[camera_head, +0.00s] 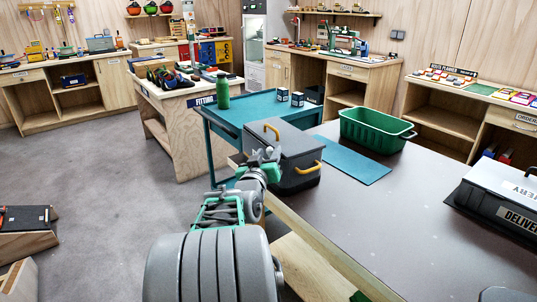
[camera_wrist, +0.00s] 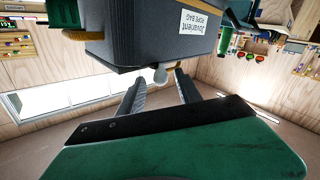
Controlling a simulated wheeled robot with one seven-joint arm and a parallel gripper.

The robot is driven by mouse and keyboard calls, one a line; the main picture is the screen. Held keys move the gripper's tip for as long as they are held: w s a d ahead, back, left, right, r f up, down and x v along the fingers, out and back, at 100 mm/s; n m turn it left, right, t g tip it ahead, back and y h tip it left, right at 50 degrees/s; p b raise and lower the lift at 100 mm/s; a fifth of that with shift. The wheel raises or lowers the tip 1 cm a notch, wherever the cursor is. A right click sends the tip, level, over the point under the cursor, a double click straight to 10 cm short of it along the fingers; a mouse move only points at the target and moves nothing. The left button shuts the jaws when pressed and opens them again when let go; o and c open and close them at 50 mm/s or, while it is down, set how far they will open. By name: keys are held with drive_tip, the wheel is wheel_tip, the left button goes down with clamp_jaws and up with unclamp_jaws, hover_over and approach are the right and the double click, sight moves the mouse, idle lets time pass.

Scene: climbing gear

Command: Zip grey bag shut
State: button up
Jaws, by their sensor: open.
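The grey bag (camera_head: 298,142) stands at the left end of the brown-topped table, with yellow handles on it. In the wrist view the bag (camera_wrist: 140,40) fills the upper middle and carries a white label reading "rope bag". A small pale grey knob (camera_wrist: 160,76), perhaps the zip pull, shows at the bag's edge between my fingertips. My gripper (camera_head: 264,156) is at the bag's left side in the head view. In the wrist view my gripper (camera_wrist: 161,80) is open, its fingers apart on either side of the knob; contact cannot be told. My arm hides part of the bag's near side.
A green bin (camera_head: 372,132) and a flat teal mat (camera_head: 352,162) lie right of the bag. A teal cart (camera_head: 250,108) with a green bottle (camera_head: 223,92) stands behind it. A "delivery" case (camera_head: 497,200) sits at the table's right. Open floor lies left.

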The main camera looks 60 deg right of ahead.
drive_tip(key=shift+w+d, duration=0.1)
drive_tip(key=shift+d, duration=0.3)
clamp_jaws()
idle(1.2)
